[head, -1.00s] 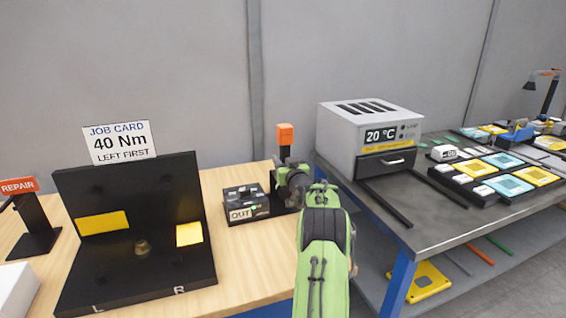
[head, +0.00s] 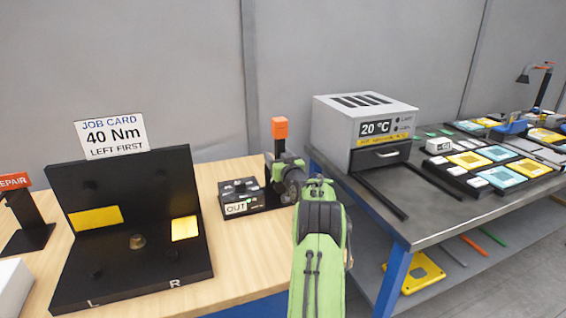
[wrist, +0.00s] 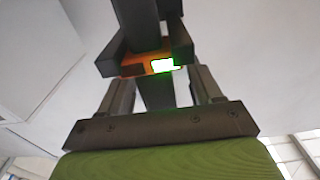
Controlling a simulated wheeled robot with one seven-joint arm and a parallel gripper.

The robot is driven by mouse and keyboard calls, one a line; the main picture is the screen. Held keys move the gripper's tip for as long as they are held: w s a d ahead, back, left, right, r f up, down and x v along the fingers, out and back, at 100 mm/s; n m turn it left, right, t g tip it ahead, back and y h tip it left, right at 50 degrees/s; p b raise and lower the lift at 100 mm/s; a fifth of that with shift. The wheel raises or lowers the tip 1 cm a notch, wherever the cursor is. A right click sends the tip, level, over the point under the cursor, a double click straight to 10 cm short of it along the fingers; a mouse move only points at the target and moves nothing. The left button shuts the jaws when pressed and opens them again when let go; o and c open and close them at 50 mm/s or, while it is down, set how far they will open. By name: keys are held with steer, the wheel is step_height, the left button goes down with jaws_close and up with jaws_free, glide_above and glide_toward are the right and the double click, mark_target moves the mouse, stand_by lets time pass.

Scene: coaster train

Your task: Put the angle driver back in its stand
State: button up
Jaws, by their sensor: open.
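The angle driver (head: 280,128), with an orange block at its top and a dark body below, stands upright at the black stand (head: 258,208) on the wooden bench. How fully it sits in the stand is hidden by my arm. My gripper (head: 284,172) is open beside the driver's dark body. In the wrist view, my gripper's fingers (wrist: 150,65) are spread on either side of the driver's dark shaft (wrist: 145,18), with its orange part and a lit green-white display (wrist: 163,65) between them. Contact cannot be told.
A small black box marked OUT (head: 239,195) stands just left of the stand. A black fixture with yellow pads (head: 135,268) and a job card (head: 112,136) are further left. A grey oven (head: 365,125) stands on the metal table to the right. Bare wood lies in front of the OUT box.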

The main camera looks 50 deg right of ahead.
steer(key=b+v, duration=0.2)
steer(key=v, duration=1.3)
steer(key=shift+s+r+b, duration=0.15)
steer(key=shift+s+b, duration=0.05)
steer(key=shift+b, duration=0.1)
steer(key=shift+a, duration=0.1)
steer(key=w+a+r+n+y, duration=0.2)
steer(key=w+a+n+y, duration=0.3)
steer(key=a, duration=0.6)
steer(key=a+n+g+y, duration=0.1)
steer(key=a+g+y, duration=0.3)
steer(key=a, duration=1.8)
steer(key=s+a+f+g, duration=0.3)
steer(key=s+a, duration=0.3)
steer(key=s, duration=0.6)
steer(key=s+a+f+g, duration=0.3)
steer(key=s+a, duration=0.2)
steer(key=s, duration=0.7)
step_height(320, 180, up, 13)
steer(key=p, duration=1.3)
steer(key=shift+w+r+p, duration=0.15)
steer(key=shift+w+p, duration=0.2)
steer(key=shift+w, duration=0.15)
